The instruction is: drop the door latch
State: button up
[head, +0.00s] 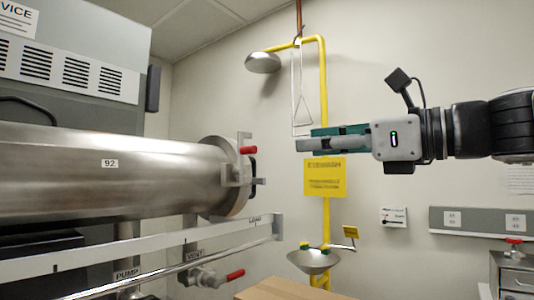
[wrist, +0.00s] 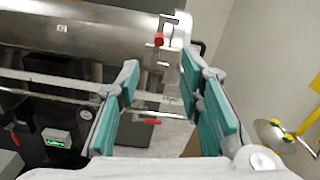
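The steel cylinder (head: 110,175) lies level, with a round door (head: 228,190) at its right end. In the wrist view the red latch grip (wrist: 158,40) is ahead, above the gap between my fingers. My gripper (head: 303,144) points left, to the right of the latch and apart from it. In the wrist view my gripper (wrist: 162,82) has its two teal-padded fingers spread, with nothing between them.
A white rail (head: 150,253) runs below the cylinder. A vent valve with a red handle (head: 235,274) is under it. A yellow safety shower (head: 323,90) with an eyewash bowl (head: 314,262) stands behind my gripper. Open air lies between gripper and door.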

aim_at(258, 149)
jog(key=x, duration=1.3)
jog(key=shift+s, duration=0.1)
jog(key=shift+c, duration=0.6)
grip_shut()
